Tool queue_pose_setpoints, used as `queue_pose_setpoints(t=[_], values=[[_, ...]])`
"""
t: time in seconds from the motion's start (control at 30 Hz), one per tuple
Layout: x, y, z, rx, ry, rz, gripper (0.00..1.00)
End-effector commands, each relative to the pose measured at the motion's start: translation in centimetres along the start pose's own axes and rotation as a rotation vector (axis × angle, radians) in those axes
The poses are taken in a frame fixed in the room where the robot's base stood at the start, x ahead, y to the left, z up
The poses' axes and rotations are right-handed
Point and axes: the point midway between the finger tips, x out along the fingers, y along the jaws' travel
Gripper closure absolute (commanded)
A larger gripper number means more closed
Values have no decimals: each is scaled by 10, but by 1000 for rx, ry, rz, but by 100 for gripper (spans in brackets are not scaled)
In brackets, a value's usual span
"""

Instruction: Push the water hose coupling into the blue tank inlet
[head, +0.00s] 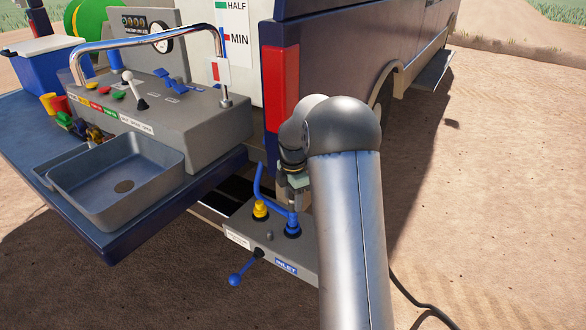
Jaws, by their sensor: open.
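My gripper (295,190) points down just above the right end of the grey panel (272,245) behind the truck, partly hidden by my own arm. Its jaws are open. A blue bent hose or pipe (262,185) runs down and right to the blue inlet (292,229), close beside the gripper. The coupling cannot be told apart clearly from the inlet. Whether it is fully seated, or touching the fingers, I cannot tell. A blue label reading INLET (286,267) sits on the panel's front.
A yellow fitting (260,209) stands left of the inlet. A blue-knobbed lever (236,279) sticks out in front of the panel. A grey sink (118,180) is at left, and the truck's red tail light (281,88) is behind. Open dirt ground lies right.

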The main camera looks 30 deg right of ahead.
Motion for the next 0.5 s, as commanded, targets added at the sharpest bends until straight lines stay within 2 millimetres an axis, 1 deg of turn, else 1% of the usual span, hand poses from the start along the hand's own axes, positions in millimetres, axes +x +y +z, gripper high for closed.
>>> queue_pose_setpoints(t=[0.03,0.3,0.4,0.5], values=[[-16,1,0,0,-2,6,50],[-82,0,1,1,-2,6,50],[-102,0,1,1,-1,4,50],[-117,0,0,0,-1,3,50]])
